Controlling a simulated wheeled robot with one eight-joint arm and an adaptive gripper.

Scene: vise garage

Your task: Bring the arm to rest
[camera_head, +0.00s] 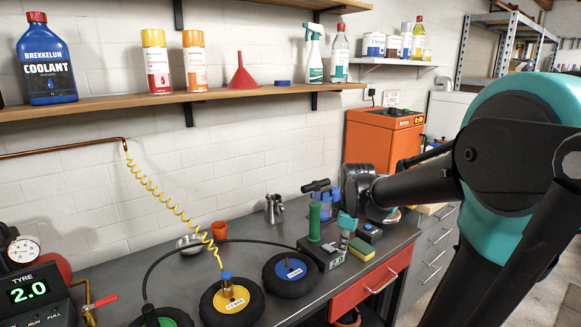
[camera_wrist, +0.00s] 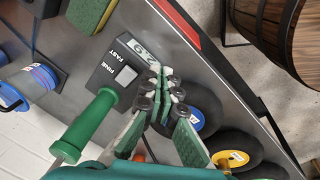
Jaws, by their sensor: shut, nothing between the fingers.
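My arm reaches in from the right of the head view, above the workbench (camera_head: 390,245). My gripper (camera_head: 346,226) points down over the bench, close to a dark control box (camera_head: 330,256) and a green upright handle (camera_head: 314,222). In the wrist view my gripper (camera_wrist: 163,80) has its green-padded fingers brought together, with nothing between them. The box, marked FINE and FAST (camera_wrist: 112,82), lies just beyond the fingers there, and the green handle (camera_wrist: 88,118) is at their left. I cannot tell whether the fingertips touch the box.
Wheels with blue (camera_head: 291,270), yellow (camera_head: 231,299) and green hubs lie along the bench. A yellow-green sponge (camera_head: 361,249) and an orange machine (camera_head: 384,138) are near the arm. A shelf (camera_head: 225,95) with bottles runs above. A wooden barrel (camera_wrist: 280,35) stands beyond the bench edge.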

